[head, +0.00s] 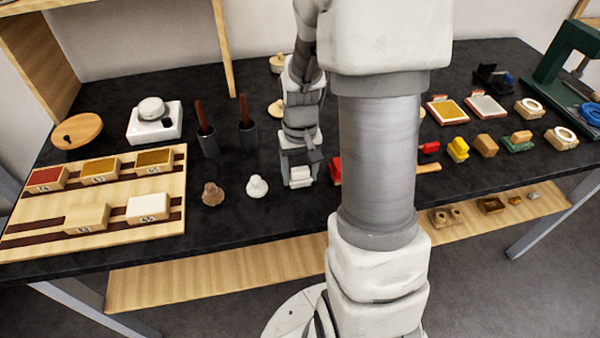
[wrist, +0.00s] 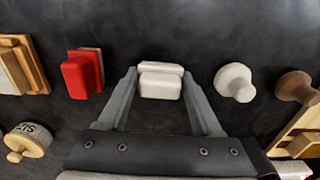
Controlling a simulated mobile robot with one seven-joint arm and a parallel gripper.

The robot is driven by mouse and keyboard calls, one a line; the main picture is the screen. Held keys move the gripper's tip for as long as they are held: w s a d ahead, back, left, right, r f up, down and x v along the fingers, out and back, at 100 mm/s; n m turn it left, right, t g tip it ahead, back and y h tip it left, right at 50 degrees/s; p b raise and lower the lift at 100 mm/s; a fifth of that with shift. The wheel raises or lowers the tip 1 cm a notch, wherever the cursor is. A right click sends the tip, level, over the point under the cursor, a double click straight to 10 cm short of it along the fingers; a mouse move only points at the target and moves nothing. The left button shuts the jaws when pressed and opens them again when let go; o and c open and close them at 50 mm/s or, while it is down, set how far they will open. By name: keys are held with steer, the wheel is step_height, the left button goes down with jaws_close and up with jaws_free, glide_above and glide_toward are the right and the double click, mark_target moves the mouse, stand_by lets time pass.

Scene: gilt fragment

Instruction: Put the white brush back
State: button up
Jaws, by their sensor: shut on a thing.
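The white brush (head: 300,174) is a small white block with a stepped top, near the front middle of the black table. My gripper (head: 299,180) points down and is shut on it. In the wrist view the white brush (wrist: 160,85) sits between the two grey fingertips, one on each side. It is at or close above the table; I cannot tell whether it touches. A red brush (wrist: 83,73) stands beside it, apart from my gripper, and partly shows in the head view (head: 335,170).
A white knob-shaped piece (head: 257,187) and a brown one (head: 212,194) stand close by on the left. A wooden rack (head: 30,212) with labelled blocks lies further left. Red, yellow and tan blocks (head: 457,149) line up on the right. My arm hides part of the table.

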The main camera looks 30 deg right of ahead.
steer(key=shift+f, duration=0.15)
steer(key=o, duration=1.3)
